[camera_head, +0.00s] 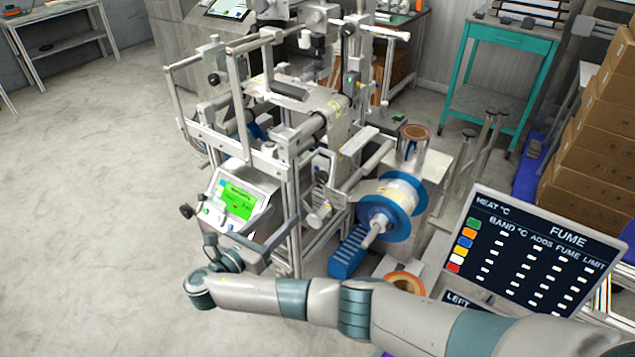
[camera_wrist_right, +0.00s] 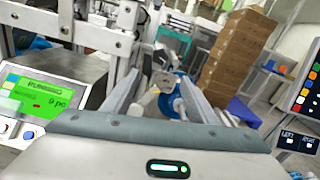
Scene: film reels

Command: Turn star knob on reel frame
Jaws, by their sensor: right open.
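The reel frame (camera_head: 292,200) is a metal machine frame in the middle of the head view. A blue-flanged reel (camera_head: 408,222) with pale film sits on a spindle at its right; the reel also shows beyond my fingers in the wrist view (camera_wrist_right: 183,88). A small pale grey knob-like part (camera_head: 318,216) is low on the frame; I cannot tell whether it is the star knob. My right gripper (camera_head: 288,228) is open beside the frame, in front of the green-screen panel. Its two fingers (camera_wrist_right: 163,88) point toward the reel, apart. My left gripper is not in view.
A control box with a green screen (camera_head: 237,202) and a dark side knob (camera_head: 187,211) is close to my right gripper. A dark display board (camera_head: 540,245) stands at right. Cardboard boxes (camera_head: 590,150) and a teal cart (camera_head: 495,40) are behind. The left floor is clear.

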